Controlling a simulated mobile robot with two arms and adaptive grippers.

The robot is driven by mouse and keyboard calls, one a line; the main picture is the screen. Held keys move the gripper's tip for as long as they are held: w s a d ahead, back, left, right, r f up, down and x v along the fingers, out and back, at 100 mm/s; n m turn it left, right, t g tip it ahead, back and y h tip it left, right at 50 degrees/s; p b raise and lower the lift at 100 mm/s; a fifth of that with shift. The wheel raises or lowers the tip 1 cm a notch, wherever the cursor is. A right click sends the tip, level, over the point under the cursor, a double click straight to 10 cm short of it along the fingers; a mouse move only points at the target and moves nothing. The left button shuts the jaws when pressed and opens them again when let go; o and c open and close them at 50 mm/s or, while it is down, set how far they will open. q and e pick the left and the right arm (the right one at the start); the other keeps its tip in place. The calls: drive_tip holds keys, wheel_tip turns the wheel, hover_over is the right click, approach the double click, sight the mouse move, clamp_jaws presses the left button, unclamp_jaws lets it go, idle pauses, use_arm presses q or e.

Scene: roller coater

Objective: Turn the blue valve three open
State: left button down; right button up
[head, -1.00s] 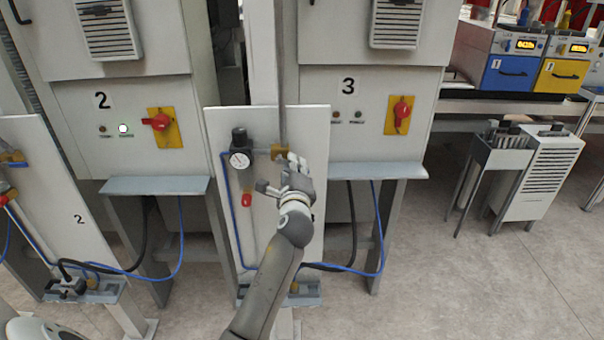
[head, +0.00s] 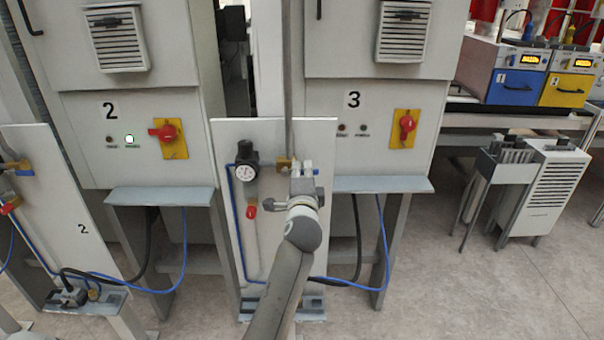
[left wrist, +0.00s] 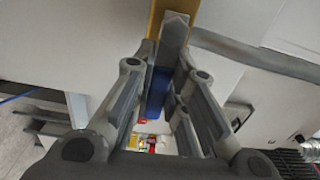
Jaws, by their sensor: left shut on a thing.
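The blue valve three is a small blue handle, seen in the left wrist view (left wrist: 157,92) between my finger pads. Its yellow brass body (head: 284,163) sits on the upper part of the white panel (head: 225,135) in front of cabinet 3. My left gripper (head: 303,172) is at the panel, just right of the brass body, and hides most of the handle in the head view. In the left wrist view its fingers (left wrist: 160,65) are closed about the handle. My right gripper is not in view.
A pressure gauge (head: 245,172) and a red-tipped fitting (head: 252,210) are left of the gripper on the same panel. A grey shelf (head: 380,185) juts out to the right. Panel 2 (head: 75,200) stands at the left.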

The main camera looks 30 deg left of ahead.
use_arm(q)
drive_tip(key=shift+r, duration=0.1)
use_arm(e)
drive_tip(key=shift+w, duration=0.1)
use_arm(q)
drive_tip(key=c, duration=1.5)
unclamp_jaws()
drive_tip(key=shift+o, duration=0.4)
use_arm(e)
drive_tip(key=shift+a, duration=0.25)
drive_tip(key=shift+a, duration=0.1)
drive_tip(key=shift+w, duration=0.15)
use_arm(q)
drive_tip(key=shift+s+d, duration=0.1)
drive_tip(key=shift+s, duration=0.05)
drive_tip(key=v, duration=1.1)
drive_tip(key=shift+s, duration=0.3)
drive_tip(key=shift+d, duration=0.1)
